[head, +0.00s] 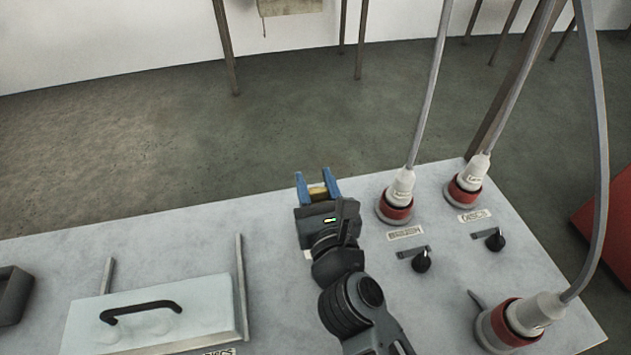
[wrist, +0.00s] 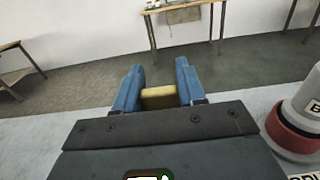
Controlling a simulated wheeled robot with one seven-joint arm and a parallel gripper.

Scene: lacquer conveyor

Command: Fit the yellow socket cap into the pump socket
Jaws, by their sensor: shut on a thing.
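My gripper (head: 318,178) is shut on the yellow socket cap (head: 317,192), near the far edge of the grey worktop. The wrist view shows the yellow cap (wrist: 159,97) between the two blue fingers of my gripper (wrist: 159,85). Only part of the cap shows. I cannot make out an empty socket; the worktop under my gripper and arm is hidden. A small pale label (head: 308,254) shows partly beside my wrist. I cannot tell whether the cap touches anything below.
Red-collared plugs with grey cables stand right of my gripper: one near (head: 400,190), one farther right (head: 468,181), one at front right (head: 528,318). Black knobs (head: 422,261) sit in front. A pale lid with a black handle (head: 140,308) lies left.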

